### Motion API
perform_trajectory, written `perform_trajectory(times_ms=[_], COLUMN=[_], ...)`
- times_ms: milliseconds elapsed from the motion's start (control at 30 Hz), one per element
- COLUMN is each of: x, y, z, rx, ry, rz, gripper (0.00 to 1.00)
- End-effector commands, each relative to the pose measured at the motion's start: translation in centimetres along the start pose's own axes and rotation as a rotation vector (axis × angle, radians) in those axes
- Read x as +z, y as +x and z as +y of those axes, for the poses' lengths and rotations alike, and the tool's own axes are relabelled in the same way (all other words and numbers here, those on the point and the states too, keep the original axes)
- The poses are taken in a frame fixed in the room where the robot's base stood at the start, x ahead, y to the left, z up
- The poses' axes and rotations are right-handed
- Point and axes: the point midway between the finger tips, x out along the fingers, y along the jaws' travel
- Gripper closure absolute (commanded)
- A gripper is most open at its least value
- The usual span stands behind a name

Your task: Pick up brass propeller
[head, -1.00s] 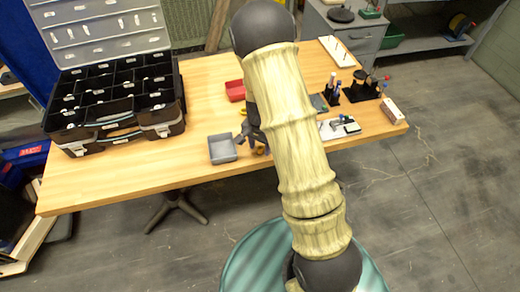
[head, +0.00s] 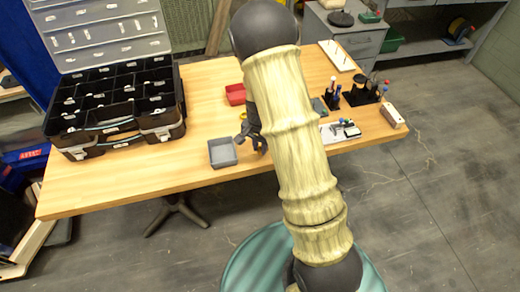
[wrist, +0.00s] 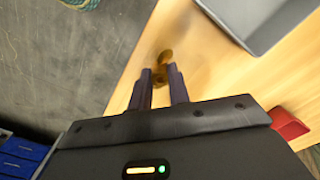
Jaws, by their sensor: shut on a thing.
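The brass propeller (wrist: 166,69) shows in the wrist view as a small yellow-brown shape at the tips of my gripper (wrist: 164,76). The two dark fingers are shut on it, over the wooden table near its edge. In the head view my gripper (head: 245,136) is mostly hidden behind my own arm, just right of the grey tray. A bit of yellow shows by it there, and most of the propeller is hidden. I cannot tell how far the propeller is above the table.
The grey tray (head: 222,152) stands close left of my gripper, with a red bin (head: 235,94) behind. A black compartment case (head: 118,108) stands open at the table's left. Tool holders and small parts (head: 340,132) stand at the right. The front left tabletop (head: 130,178) is clear.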

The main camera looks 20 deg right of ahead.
Motion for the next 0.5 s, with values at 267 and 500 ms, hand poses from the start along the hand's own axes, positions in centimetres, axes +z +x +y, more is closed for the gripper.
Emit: perform_trajectory(times_ms=[267, 500], x=[0.0, 0.0], y=[-5.6, -8.0], z=[-0.1, 0.0], rx=[-0.004, 0.0], ry=[-0.002, 0.0], rz=[0.004, 0.001], gripper=[1.0, 1.0])
